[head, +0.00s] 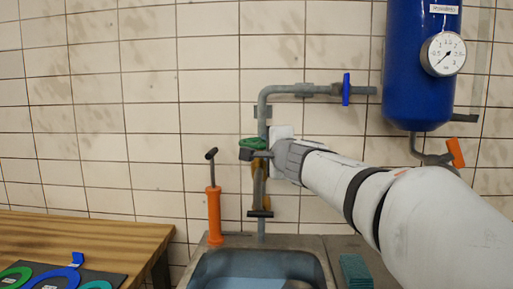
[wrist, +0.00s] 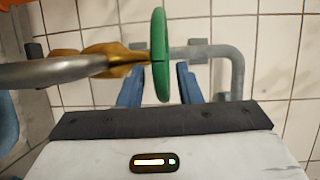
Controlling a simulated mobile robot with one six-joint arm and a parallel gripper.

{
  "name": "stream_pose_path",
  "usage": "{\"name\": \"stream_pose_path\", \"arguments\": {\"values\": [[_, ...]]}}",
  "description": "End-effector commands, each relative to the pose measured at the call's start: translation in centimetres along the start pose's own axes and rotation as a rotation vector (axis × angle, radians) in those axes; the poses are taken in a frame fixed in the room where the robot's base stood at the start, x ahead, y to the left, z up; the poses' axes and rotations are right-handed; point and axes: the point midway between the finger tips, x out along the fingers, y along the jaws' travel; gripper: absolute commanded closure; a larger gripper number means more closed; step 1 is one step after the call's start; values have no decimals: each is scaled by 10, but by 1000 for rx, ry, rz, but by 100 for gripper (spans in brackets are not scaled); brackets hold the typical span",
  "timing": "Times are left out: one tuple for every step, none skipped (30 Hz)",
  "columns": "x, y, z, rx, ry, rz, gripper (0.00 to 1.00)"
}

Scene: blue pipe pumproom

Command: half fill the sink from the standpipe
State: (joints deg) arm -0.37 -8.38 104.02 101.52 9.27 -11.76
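The green handwheel (head: 252,143) sits on the brass tap (wrist: 112,60) of the standpipe (head: 262,110), above the sink (head: 319,262). In the wrist view the green handwheel (wrist: 160,50) shows nearly edge-on, between the two blue fingers of my gripper (wrist: 160,82). The fingers are apart, with a narrow gap visible on each side of the wheel. In the head view my gripper (head: 259,156) is at the tap, and its fingertips partly cover it. The sink basin shows a bluish inside; I cannot tell the water level. No stream is clear below the spout (head: 260,213).
An orange hand pump (head: 214,212) stands left of the tap. A blue valve handle (head: 346,89) is on the upper pipe. A blue tank (head: 412,85) with a gauge (head: 443,54) hangs right. A wooden bench (head: 80,238) holds coloured rings. A green sponge-like block (head: 354,270) lies right of the sink.

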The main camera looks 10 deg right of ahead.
Motion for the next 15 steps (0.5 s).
{"name": "stream_pose_path", "arguments": {"values": [[-6, -1, 0, -1, 1, -2, 69], [-9, -2, 0, -2, 1, -2, 69], [-16, -2, 0, -1, 1, -2, 69], [-20, -2, 0, 0, 1, -2, 69], [-26, -2, 0, -1, 1, -3, 69], [-32, -2, 0, -2, 1, -2, 69], [-38, -2, 0, 0, 1, -3, 69], [-42, -2, 0, -1, 1, -3, 69], [-48, -2, 0, -2, 1, -2, 69], [-53, -2, 0, -1, 1, -2, 69], [-57, -2, 0, 0, 1, -2, 69], [-61, -2, 0, -1, 1, -1, 69], [-65, -2, 0, -1, 0, -2, 69], [-67, -1, 0, -1, 0, -1, 69], [-70, -1, 0, 1, 0, 0, 69]]}}
